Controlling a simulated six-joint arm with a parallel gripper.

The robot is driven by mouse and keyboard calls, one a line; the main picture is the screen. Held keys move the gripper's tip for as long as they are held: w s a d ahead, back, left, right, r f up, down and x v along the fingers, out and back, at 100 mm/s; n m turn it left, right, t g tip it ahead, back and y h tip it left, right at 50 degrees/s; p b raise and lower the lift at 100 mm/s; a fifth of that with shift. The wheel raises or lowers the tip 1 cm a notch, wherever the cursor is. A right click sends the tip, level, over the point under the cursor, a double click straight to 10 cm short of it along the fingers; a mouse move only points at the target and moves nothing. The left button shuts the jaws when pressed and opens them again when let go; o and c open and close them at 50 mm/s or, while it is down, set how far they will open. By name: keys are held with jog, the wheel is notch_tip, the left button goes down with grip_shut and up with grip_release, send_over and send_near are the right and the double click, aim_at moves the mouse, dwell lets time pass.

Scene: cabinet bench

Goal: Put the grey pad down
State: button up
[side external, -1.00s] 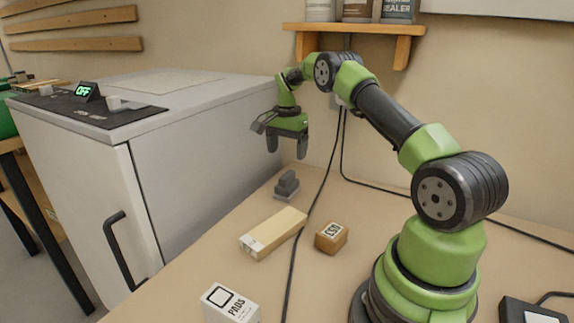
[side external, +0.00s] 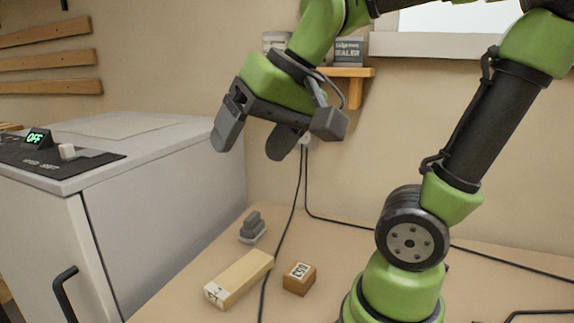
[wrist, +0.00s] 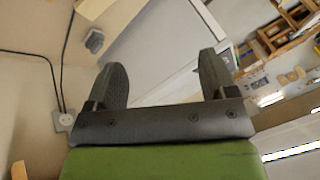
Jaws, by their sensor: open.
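The grey pad (side external: 252,229), with a darker grip on top and a paler base, rests on the bench near the side of the cabinet. It also shows small at the upper left of the wrist view (wrist: 94,41). My gripper (side external: 253,143) is raised high above the bench, apart from the pad. Its two fingers are spread with nothing between them, and the wrist view shows them open too (wrist: 162,75).
A long pale block (side external: 240,277) and a small brown box (side external: 299,278) lie in front of the pad. A black cable (side external: 284,236) runs past them. The cabinet (side external: 160,215) stands at the left, its panel reading OFF. A wall shelf (side external: 350,74) is behind the gripper.

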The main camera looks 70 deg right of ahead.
jog(key=s+a+f+n+t, duration=0.1)
jog(key=s+a+f+n, duration=0.1)
jog(key=s, duration=0.3)
jog(key=shift+s+y, duration=0.15)
jog(key=shift+y, duration=0.25)
